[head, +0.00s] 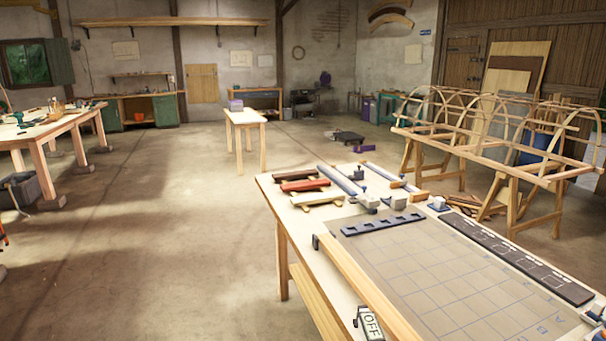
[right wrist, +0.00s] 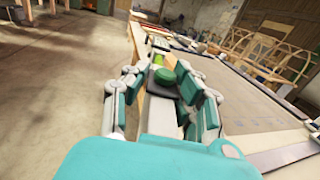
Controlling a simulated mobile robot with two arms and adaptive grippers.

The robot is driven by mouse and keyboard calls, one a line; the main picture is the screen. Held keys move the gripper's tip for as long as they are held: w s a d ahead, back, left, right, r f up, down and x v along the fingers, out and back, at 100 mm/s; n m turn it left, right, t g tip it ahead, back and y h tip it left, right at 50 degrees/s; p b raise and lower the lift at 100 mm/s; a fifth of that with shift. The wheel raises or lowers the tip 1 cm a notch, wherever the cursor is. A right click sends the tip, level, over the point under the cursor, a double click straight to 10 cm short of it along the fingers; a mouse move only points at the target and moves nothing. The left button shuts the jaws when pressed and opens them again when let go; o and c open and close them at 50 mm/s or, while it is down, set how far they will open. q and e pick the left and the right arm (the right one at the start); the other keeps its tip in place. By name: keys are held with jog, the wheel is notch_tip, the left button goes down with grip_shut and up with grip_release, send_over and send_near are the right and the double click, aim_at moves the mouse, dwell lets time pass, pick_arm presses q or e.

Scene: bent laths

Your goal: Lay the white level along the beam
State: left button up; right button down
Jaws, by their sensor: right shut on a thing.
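The pale wooden beam (head: 365,285) lies along the near left edge of the workbench in the head view. My right gripper (right wrist: 163,82) shows only in the right wrist view, with its two teal and white fingers shut on a pale bar, which I take to be the white level (right wrist: 162,115). A dark part with a round green piece and brighter green shows between and beyond the fingers. The gripper hides much of the level, and I cannot tell whether it touches the beam. My left gripper is not in view.
A grid mat (head: 450,270) covers the bench beside the beam, with a slotted dark strip (head: 383,222) on it. Clamps and tubes (head: 340,180) lie at the bench's far end. A bent-lath frame (head: 490,130) stands behind.

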jog(key=s+d+r+m+h, duration=0.1)
jog(key=s+d, duration=0.2)
jog(key=s, duration=0.2)
jog(key=shift+r+h, duration=0.2)
jog(key=shift+h, duration=0.2)
